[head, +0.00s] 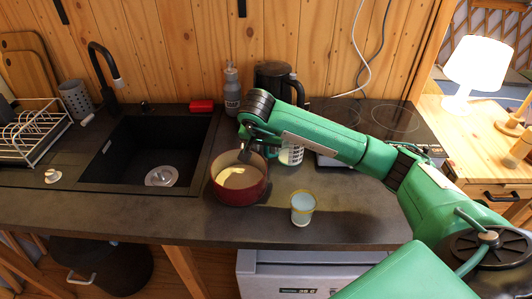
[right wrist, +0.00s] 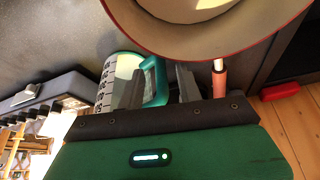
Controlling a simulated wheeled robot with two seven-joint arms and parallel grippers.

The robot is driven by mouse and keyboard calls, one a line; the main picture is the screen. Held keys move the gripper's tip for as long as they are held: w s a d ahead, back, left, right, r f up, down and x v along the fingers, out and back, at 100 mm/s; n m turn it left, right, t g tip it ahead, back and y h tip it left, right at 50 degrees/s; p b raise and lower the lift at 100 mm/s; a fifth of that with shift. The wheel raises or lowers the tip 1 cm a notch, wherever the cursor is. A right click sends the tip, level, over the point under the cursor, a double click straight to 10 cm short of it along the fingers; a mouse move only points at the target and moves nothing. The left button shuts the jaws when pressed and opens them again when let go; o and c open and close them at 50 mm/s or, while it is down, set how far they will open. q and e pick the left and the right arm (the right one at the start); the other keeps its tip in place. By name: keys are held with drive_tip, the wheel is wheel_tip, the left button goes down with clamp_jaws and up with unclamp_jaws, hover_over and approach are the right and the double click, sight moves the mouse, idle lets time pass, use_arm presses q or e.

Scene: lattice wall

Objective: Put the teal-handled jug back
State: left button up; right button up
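The teal-handled jug (head: 291,155) is clear with dark scale marks and stands on the counter right of the red pot, partly hidden behind my right arm. In the right wrist view the jug (right wrist: 110,82) shows its scale marks, pale contents and teal handle. My right gripper (head: 248,150) is at the handle, above the pot's back edge in the head view. In the right wrist view its two grey fingers (right wrist: 162,88) are apart with the handle's outer bar between them. A gap shows between the bar and the right finger. My left gripper is not in view.
The red pot (head: 240,193) stands close by, its rim (right wrist: 210,50) near the fingers. A yellow-rimmed cup (head: 303,208) is in front. A grey bottle (head: 232,92) and black kettle (head: 273,78) stand behind. The sink (head: 150,150) is left; the hob (head: 395,118) is right.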

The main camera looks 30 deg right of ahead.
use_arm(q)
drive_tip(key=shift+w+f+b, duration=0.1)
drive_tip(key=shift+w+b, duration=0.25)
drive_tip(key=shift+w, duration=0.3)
use_arm(e)
drive_tip(key=v, duration=0.8)
